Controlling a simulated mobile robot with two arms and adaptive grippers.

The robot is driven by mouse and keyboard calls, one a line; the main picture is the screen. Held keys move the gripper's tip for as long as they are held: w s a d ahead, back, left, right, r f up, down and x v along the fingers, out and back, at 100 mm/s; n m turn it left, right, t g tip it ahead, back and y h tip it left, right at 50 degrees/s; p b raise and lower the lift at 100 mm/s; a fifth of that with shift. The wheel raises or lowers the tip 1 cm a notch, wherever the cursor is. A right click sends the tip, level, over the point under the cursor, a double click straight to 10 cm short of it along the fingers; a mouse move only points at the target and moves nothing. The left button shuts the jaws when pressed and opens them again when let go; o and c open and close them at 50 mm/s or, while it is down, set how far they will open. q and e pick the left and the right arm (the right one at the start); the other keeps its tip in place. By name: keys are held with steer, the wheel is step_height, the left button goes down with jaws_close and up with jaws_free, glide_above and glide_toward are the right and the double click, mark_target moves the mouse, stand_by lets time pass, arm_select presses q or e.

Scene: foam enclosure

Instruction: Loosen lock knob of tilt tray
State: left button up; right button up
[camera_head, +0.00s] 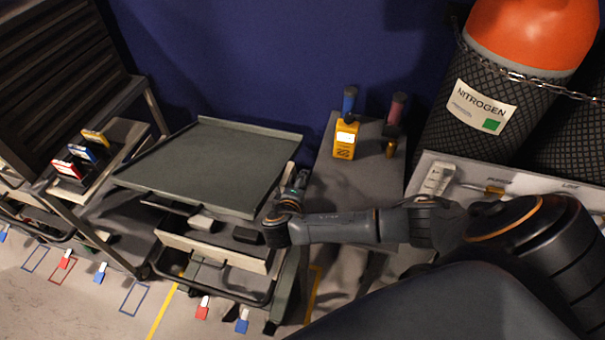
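The tilt tray (215,160) is a flat grey tray with a low rim, on top of a wheeled cart in the left middle of the head view. My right arm reaches in from the lower right. My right gripper (300,184) is at the tray's right edge, near its front right corner, and is small and dark here. I cannot tell whether its fingers are open or shut, or whether they touch anything. The lock knob cannot be made out; the gripper and wrist cover that spot. My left gripper is not in view.
A nitrogen cylinder (490,95) stands behind a chain at right. An open drawer (215,246) sits under the tray. A rack with small boxes (83,153) stands left.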

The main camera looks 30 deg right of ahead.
steer(key=shift+a+r, duration=0.1)
steer(key=v, duration=1.1)
steer(key=shift+s+a+r, duration=0.15)
steer(key=shift+s+a, duration=0.05)
steer(key=shift+s, duration=0.15)
